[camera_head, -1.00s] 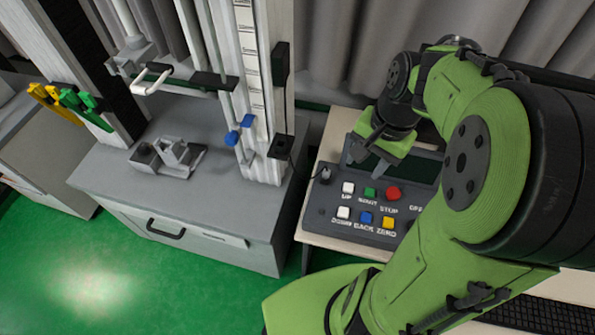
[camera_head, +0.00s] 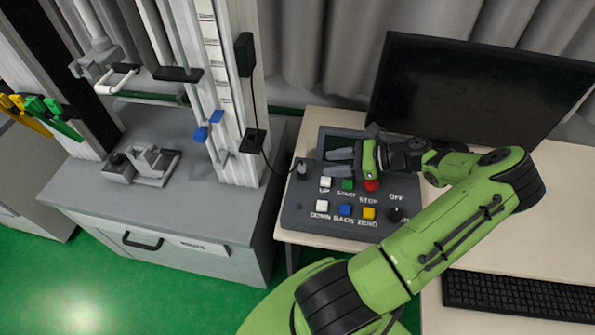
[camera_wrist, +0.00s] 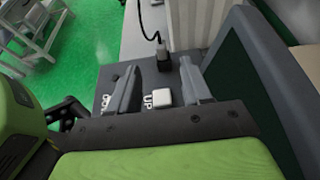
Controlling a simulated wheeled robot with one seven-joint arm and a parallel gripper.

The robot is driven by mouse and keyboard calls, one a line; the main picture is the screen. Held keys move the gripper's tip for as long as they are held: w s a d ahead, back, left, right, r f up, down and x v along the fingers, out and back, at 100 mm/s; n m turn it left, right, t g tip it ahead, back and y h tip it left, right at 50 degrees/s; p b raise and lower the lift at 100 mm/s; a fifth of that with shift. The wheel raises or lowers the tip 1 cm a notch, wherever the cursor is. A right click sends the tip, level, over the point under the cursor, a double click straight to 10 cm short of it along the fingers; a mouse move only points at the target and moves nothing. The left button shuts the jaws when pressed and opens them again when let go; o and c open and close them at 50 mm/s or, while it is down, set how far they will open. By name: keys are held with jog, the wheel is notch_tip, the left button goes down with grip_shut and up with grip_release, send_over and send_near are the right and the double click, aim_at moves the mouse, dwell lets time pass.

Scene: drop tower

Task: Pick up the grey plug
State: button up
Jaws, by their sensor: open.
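The grey plug (camera_head: 301,168) stands at the left end of the control panel (camera_head: 290,213), with a dark cable rising from it toward the tower. My gripper (camera_head: 329,163) is open and empty above the panel, just right of the plug, its fingers pointing left. In the wrist view the plug (camera_wrist: 163,56) appears between and slightly beyond the two fingertips (camera_wrist: 158,68), apart from them. The white UP button (camera_wrist: 162,97) shows between the fingers.
The panel's screen housing (camera_wrist: 265,85) rises close beside the right finger in the wrist view. A monitor (camera_head: 470,95) stands behind my arm, and a keyboard (camera_head: 520,296) lies at the right. The drop tower (camera_head: 225,100) stands on the grey cabinet at left.

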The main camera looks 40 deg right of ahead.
aim_at(302, 170)
jog(key=b+x, duration=0.3)
jog(key=x, duration=0.8)
jog(key=shift+w+f, duration=0.25)
jog(key=shift+f, duration=0.05)
jog(key=shift+r, duration=0.1)
jog(key=c, duration=0.8)
